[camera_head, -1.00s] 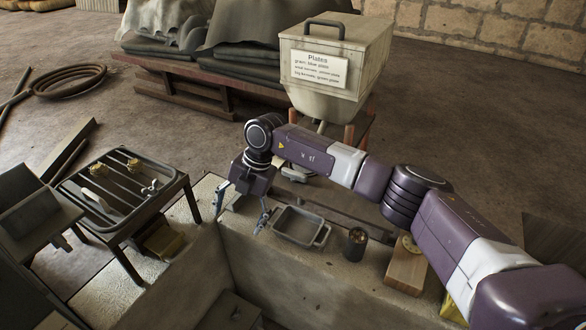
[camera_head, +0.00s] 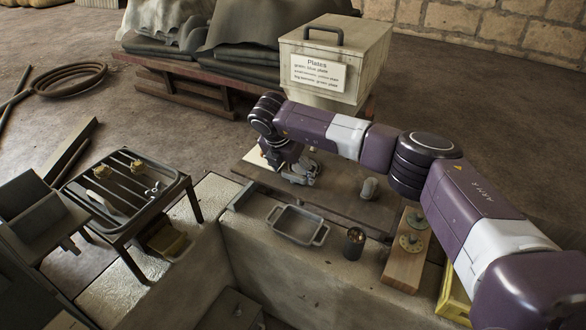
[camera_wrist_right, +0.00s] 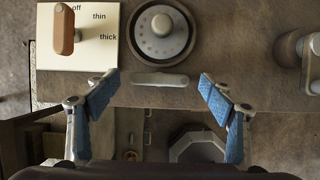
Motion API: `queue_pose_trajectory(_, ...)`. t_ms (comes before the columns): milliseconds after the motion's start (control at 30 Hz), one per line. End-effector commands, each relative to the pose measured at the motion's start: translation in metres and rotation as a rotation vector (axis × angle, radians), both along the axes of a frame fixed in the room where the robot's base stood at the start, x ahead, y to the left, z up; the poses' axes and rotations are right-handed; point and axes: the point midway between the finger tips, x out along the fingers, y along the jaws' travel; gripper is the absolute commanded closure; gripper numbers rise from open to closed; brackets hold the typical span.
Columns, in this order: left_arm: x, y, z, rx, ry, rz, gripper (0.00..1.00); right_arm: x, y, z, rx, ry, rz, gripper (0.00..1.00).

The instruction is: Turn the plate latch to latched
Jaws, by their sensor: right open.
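My right gripper (camera_head: 300,172) is over the board behind the grey tray in the head view. In the right wrist view the right gripper (camera_wrist_right: 158,82) is open and empty, its blue pads wide apart. A short grey bar (camera_wrist_right: 160,79), which looks like the plate latch, lies crosswise between the fingertips, near the board's edge. I cannot tell its gap to the pads. A round grey plate (camera_wrist_right: 162,32) with a knob sits just above it. In the head view the gripper and arm hide this spot. My left gripper is not in view.
A panel marked off, thin and thick (camera_wrist_right: 92,45) carries a brown lever (camera_wrist_right: 64,28). A grey post (camera_head: 369,188) stands right of the gripper. A grey tray (camera_head: 297,225), a dark can (camera_head: 355,240) and a wooden block (camera_head: 405,265) stand in front. The Plates hopper (camera_head: 345,55) rises behind.

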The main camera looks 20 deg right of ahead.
Motion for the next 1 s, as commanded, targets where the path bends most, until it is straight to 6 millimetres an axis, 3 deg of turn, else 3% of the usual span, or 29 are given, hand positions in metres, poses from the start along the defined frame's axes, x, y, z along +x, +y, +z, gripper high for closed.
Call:
queue_pose_trajectory(300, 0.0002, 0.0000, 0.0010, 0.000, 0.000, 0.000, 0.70, 0.0010, -0.0009, -0.0043, 0.001, 0.000, 0.000, 0.25)
queue_pose_trajectory(700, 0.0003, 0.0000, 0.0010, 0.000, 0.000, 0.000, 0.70, 0.0009, -0.0010, -0.0039, 0.001, 0.000, 0.000, 0.67)
queue_pose_trajectory(1000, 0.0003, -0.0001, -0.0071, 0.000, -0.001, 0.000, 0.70, 0.0009, -0.0021, -0.0057, 0.002, 0.000, 0.046, 0.67)
